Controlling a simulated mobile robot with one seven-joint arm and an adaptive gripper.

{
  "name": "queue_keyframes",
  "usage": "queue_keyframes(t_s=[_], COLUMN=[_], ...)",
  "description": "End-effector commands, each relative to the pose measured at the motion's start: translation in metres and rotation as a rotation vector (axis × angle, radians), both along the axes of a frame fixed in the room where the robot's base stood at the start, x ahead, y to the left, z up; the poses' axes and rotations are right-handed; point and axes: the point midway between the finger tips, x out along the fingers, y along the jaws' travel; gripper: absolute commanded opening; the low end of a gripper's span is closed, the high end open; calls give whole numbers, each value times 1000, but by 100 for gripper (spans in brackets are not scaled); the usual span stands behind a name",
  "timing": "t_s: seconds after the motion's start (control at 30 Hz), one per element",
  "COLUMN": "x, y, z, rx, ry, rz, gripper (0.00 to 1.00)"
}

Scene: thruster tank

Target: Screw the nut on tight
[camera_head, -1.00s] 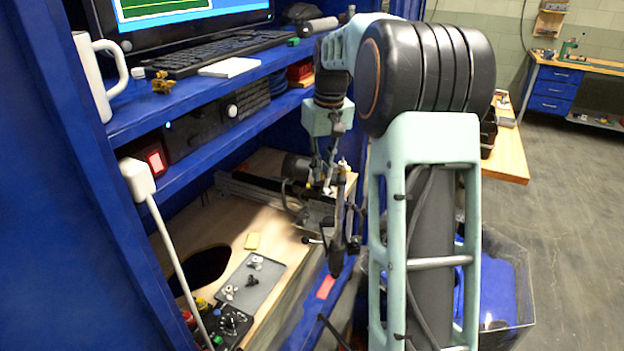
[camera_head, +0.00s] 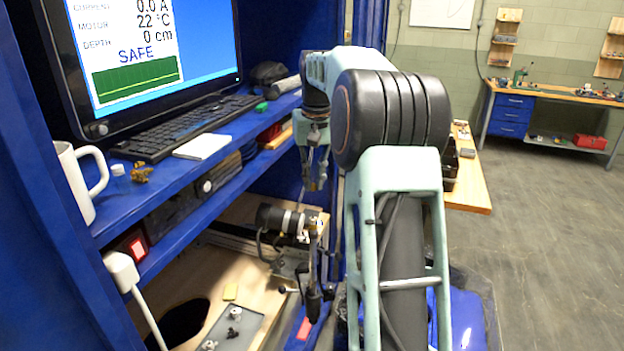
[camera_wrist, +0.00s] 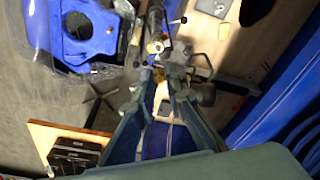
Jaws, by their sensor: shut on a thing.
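My gripper (camera_head: 317,184) hangs fingers-down in the head view, above and right of the black thruster (camera_head: 272,217) with its white bands. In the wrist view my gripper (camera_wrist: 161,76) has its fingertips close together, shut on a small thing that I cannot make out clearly. No nut can be told apart by itself. The thruster lies on its side over the bench. A dark upright piece (camera_head: 313,268) stands beside it, below my gripper. A grey mat (camera_head: 250,327) holds several small metal parts at the lower edge.
Blue shelves (camera_head: 190,187) with a monitor, keyboard (camera_head: 180,128) and white mug (camera_head: 78,178) stand left of my arm. A round hole (camera_head: 185,322) opens in the wooden bench. A clear bin (camera_wrist: 85,35) with a blue thing stands beside the bench.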

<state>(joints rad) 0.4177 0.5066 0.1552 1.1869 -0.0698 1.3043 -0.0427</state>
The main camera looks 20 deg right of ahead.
Motion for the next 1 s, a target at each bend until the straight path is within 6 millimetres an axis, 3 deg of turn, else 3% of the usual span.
queue_keyframes(t_s=[0.7, 1.0], x=[0, 0], y=[0, 0], z=[-56, -65], rx=[0, 0], ry=[0, -1], rz=[1, 1], gripper=[0, 0])
